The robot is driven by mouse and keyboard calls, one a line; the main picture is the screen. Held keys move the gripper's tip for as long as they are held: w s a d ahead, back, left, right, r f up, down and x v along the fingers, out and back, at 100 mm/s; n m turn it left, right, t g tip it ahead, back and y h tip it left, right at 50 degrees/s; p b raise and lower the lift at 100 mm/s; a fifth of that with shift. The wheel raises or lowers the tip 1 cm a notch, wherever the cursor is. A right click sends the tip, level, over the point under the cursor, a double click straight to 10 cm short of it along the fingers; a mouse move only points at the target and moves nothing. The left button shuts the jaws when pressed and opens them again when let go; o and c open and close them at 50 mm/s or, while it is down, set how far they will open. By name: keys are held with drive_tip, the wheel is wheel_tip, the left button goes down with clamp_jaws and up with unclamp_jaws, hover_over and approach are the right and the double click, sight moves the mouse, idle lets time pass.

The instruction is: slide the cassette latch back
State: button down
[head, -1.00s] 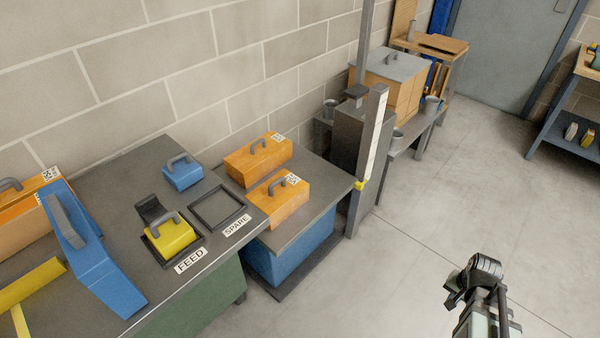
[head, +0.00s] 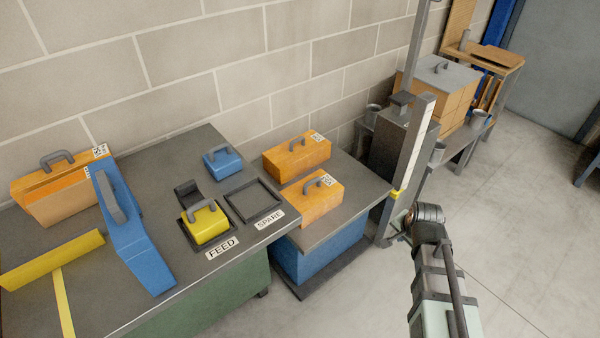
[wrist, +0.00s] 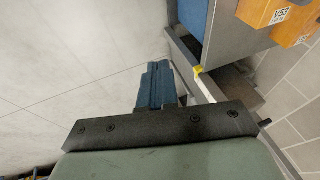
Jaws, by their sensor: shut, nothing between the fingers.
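A yellow cassette (head: 206,222) with a grey handle sits in the dark frame labelled FEED (head: 222,248) on the grey bench. A dark raised piece (head: 187,190), which looks like the latch, stands at the back of that frame, behind the cassette. The frame labelled SPARE (head: 253,201) beside it is empty. My gripper (wrist: 156,86) is shut and empty in the wrist view, over the floor near the white-faced post. It is well to the right of the cassette and apart from it. The cassette is not in the wrist view.
A blue cassette (head: 222,162) stands behind the frames. Orange cassettes (head: 297,155) lie on the side stand. A tall blue case (head: 130,235) and a yellow bar (head: 50,260) are on the left.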

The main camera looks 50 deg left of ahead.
drive_tip(key=s+a+r+y, duration=0.1)
drive_tip(key=s+a+r, duration=0.25)
drive_tip(key=a, duration=0.25)
drive_tip(key=s+a+r+y, duration=0.1)
drive_tip(key=s+a+r, duration=0.1)
drive_tip(key=s+a, duration=0.35)
drive_tip(key=g+y, duration=0.3)
drive_tip(key=y, duration=0.1)
approach(189, 190)
drive_tip(key=v, duration=0.4)
drive_tip(key=shift+w+d+r, duration=0.1)
drive_tip(key=x, duration=1)
